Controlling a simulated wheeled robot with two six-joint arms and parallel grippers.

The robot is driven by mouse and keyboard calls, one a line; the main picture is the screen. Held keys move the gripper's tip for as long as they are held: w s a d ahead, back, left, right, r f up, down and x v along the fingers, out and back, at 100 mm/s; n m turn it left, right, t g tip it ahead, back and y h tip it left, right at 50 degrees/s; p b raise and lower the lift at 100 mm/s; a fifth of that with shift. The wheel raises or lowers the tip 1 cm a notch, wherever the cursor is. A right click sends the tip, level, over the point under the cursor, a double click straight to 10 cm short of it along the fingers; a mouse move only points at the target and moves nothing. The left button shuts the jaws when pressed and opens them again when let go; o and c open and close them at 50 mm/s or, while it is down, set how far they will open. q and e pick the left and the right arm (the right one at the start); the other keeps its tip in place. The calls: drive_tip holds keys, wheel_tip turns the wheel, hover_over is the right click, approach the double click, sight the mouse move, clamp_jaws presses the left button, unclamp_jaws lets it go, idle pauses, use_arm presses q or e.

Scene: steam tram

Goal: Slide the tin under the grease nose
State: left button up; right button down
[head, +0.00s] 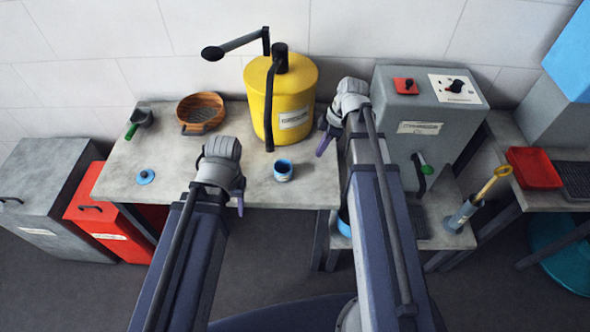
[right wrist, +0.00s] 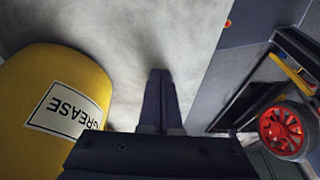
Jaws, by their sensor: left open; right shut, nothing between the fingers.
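A small blue tin (head: 283,171), open at the top and dark inside, stands upright on the grey bench. The yellow grease drum (head: 288,100) stands behind it. The drum's black nose (head: 270,115) hangs down the front and ends just behind and left of the tin. My left gripper (head: 239,206) is left of the tin, apart from it, open; the wrist hides most of its fingers. My right gripper (head: 324,144) is right of the drum, shut and empty. In the right wrist view its fingers (right wrist: 161,98) are together beside the labelled drum (right wrist: 55,105).
The bench (head: 185,170) also bears a wooden bowl (head: 201,112), a green-handled scoop (head: 138,121) and a blue disc (head: 146,177). A grey machine (head: 440,110) stands close right of my right arm. The bench is clear between disc and tin, apart from my left arm.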

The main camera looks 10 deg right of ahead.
sight(287, 167)
drive_tip(key=shift+n, duration=0.8)
drive_tip(key=b+x, duration=1)
drive_tip(key=shift+f, duration=0.45)
drive_tip(key=a, duration=0.2)
drive_tip(key=shift+w+a+r, duration=0.2)
drive_tip(key=shift+a+r, duration=0.1)
drive_tip(key=shift+r, duration=0.05)
drive_tip(key=shift+w+a, duration=0.1)
drive_tip(key=shift+a, duration=0.6)
drive_tip(key=a, duration=0.4)
drive_tip(key=shift+w, duration=0.35)
drive_tip(key=shift+d, duration=0.1)
